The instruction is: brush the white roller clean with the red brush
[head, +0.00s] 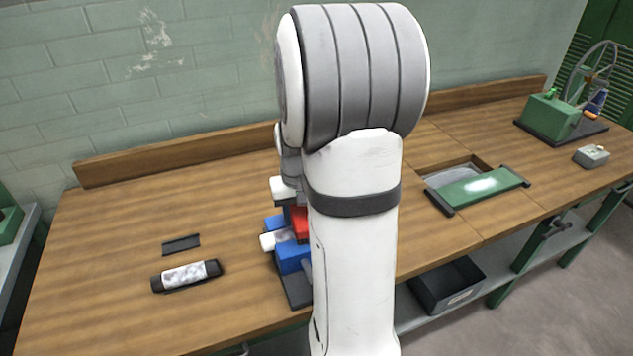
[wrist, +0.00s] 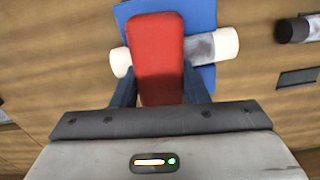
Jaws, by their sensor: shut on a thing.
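The white roller (head: 268,241) rests on a blue stand (head: 292,260) with a dark base, partly hidden behind my arm. In the wrist view the roller (wrist: 225,43) lies across the blue stand (wrist: 203,14), with a grey smudged patch right of the middle. My gripper (wrist: 158,88) is shut on the red brush (wrist: 157,50), one dark finger on each side. The brush lies over the roller's middle and hides that part. I cannot tell whether the bristles touch it. In the head view a bit of the red brush (head: 299,222) shows beside my arm.
A black-ended roller with a whitish, blotchy sleeve (head: 184,275) and a dark strip (head: 181,244) lie left on the bench. Right are a green plate (head: 500,180) by an opening, a small grey box (head: 591,156) and a green wheeled machine (head: 547,115). A wooden ledge (head: 190,151) runs behind.

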